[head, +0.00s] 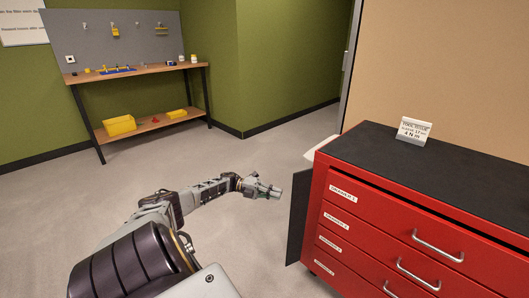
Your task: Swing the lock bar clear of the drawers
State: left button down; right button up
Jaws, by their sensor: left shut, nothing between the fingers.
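The red drawer cabinet (345,215) stands at the right, with labelled drawers and metal handles (437,245). A dark upright flat panel (298,218), which looks like the lock bar, stands at the cabinet's left front corner. It sticks out to the left, and no bar crosses the drawer fronts in view. The drawers look closed; the cabinet's right end is cut off by the picture edge. My left gripper (276,191) is shut and empty, just left of the panel's upper part. I cannot tell whether they touch. My right gripper is out of view.
A small white sign (414,130) stands on the cabinet's black top (460,165). A workbench (140,75) with yellow bins (120,125) stands at the back left. The grey floor (235,155) between bench and cabinet is clear.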

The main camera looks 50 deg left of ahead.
pick_arm(q)
jog(key=a+b, duration=0.3)
jog(key=a, duration=0.3)
jog(key=shift+a+b, duration=0.3)
jog(key=shift+a, duration=0.1)
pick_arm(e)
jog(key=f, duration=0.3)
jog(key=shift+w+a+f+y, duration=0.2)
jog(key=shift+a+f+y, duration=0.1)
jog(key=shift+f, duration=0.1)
pick_arm(q)
jog(key=shift+s, duration=0.1)
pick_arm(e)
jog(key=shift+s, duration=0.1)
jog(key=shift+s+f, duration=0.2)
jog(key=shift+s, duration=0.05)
pick_arm(q)
jog(key=shift+s, duration=0.15)
